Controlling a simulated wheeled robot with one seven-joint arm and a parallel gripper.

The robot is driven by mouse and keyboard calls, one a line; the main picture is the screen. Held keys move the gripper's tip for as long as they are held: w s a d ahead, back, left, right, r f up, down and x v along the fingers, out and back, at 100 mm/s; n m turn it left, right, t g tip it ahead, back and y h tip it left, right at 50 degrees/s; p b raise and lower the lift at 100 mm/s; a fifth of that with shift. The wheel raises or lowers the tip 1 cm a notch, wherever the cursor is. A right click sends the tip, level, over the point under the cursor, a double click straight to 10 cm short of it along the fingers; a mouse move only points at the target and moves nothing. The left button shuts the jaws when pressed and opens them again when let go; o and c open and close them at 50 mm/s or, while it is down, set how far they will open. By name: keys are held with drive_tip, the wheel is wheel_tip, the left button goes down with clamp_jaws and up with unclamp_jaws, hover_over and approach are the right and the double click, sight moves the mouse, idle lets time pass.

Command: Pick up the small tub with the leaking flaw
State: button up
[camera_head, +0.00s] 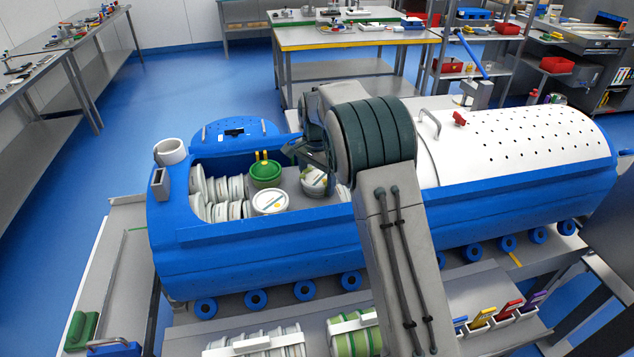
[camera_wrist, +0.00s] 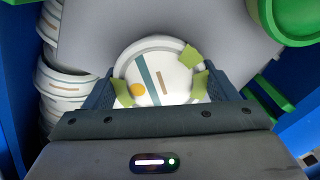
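A small round white tub (camera_wrist: 160,75) lies below my gripper (camera_wrist: 160,85) in the wrist view. Its lid bears a teal stripe, a brown stripe and a yellow dot, with yellow-green patches at its edge. My fingers are spread on either side of the lid, and I see no clear grip on it. In the head view this tub (camera_head: 314,184) sits in the open bay of the blue carrier (camera_head: 250,245), partly hidden by my arm.
A green rim (camera_wrist: 295,20) is close at upper right there. Blue walls bound the bay. A white perforated cover (camera_head: 520,140) closes the carrier's right part.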

drive_tip(key=c, duration=0.3)
drive_tip(key=shift+c, duration=0.2)
drive_tip(key=shift+r, duration=0.2)
